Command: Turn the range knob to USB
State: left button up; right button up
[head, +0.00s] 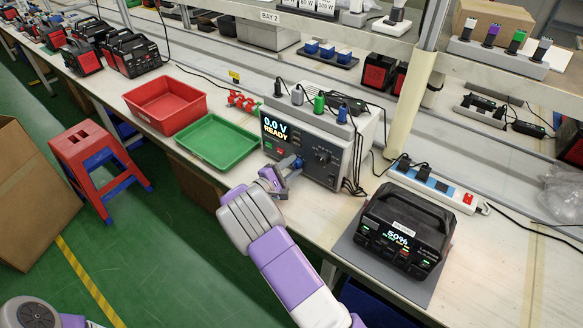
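The tester (318,130) is a light grey box on the bench with a dark front panel. Its display (275,130) reads "0.0 V READY". A black round knob (322,156) shows on the panel's right half; its label is too small to read. A small blue part (298,163) shows at the lower middle of the panel, right by my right gripper. My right gripper (283,172) is up against the lower front of the tester, left of the black knob. Its fingertips are small and partly overlap the panel, so their opening and any contact are unclear. My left gripper is out of view.
A green tray (218,142) and a red tray (165,104) stand left of the tester. A black power station (405,230) reading "50%" sits on a grey mat to the right. A white power strip (432,186) lies behind it. Several cables run over the tester. A red stool (90,160) stands on the floor.

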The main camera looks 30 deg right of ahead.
jog(key=c, duration=0.5)
jog(key=n+p, duration=0.4)
jog(key=shift+r, duration=0.15)
jog(key=shift+n+p, duration=1)
jog(key=shift+n, duration=0.2)
jog(key=shift+n+t+h+p, duration=0.35)
jog(key=shift+n+p, duration=0.45)
jog(key=shift+n, duration=0.7)
jog(key=shift+f, duration=0.2)
jog(key=o, duration=1)
